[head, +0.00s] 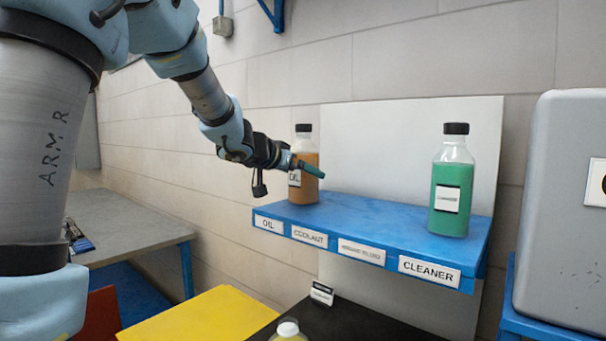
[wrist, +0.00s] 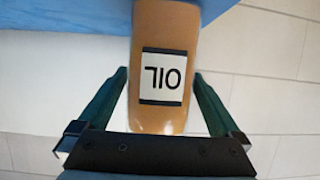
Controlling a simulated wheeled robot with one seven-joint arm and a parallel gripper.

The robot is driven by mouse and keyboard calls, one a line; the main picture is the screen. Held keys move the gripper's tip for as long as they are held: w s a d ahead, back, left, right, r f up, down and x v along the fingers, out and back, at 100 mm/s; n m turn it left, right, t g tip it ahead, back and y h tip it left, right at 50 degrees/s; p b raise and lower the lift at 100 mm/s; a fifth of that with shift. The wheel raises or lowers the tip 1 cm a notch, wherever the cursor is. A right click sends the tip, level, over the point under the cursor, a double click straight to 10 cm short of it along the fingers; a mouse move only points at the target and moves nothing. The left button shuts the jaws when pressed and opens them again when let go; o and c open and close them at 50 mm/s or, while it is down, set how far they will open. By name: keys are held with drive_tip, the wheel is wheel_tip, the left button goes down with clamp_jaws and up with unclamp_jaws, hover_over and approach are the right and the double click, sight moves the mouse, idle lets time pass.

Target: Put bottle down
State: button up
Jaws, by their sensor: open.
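A bottle of brown oil (head: 306,188) with a black cap and an OIL label stands upright on the blue shelf (head: 375,219), above the OIL tag at its left end. My gripper (head: 318,170) is at this bottle. In the wrist view the brown bottle (wrist: 166,110) lies between the two green fingers of my gripper (wrist: 163,92). The fingers are open, with a visible gap on each side of the bottle. A bottle of green cleaner (head: 452,186) stands upright at the shelf's right end, above the CLEANER tag.
The shelf between the two bottles is bare, above the COOLANT tag and another tag. A third bottle's white cap (head: 288,328) shows low in front, by a black surface and a yellow panel (head: 200,315). A grey case (head: 570,210) stands at right, a grey bench (head: 125,228) at left.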

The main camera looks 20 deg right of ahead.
drive_tip(key=v, duration=1.2)
drive_tip(key=w+a+f+n+t+y, duration=0.35)
drive_tip(key=a+f+n+y, duration=0.5)
drive_tip(key=a+f, duration=0.85)
drive_tip(key=s+a+f+n+g+y, duration=0.1)
drive_tip(key=s+a+f+g, duration=0.3)
drive_tip(key=s, duration=0.4)
drive_tip(key=s+a+f+n+g+y, duration=0.1)
drive_tip(key=s+a+f+g+y, duration=0.1)
drive_tip(key=s+a+f+g, duration=0.2)
drive_tip(key=s+a+f, duration=0.3)
drive_tip(key=s, duration=0.1)
drive_tip(key=shift+s+f+n+g, duration=0.1)
drive_tip(key=shift+s+n+g, duration=0.05)
drive_tip(key=shift+n+g, duration=0.1)
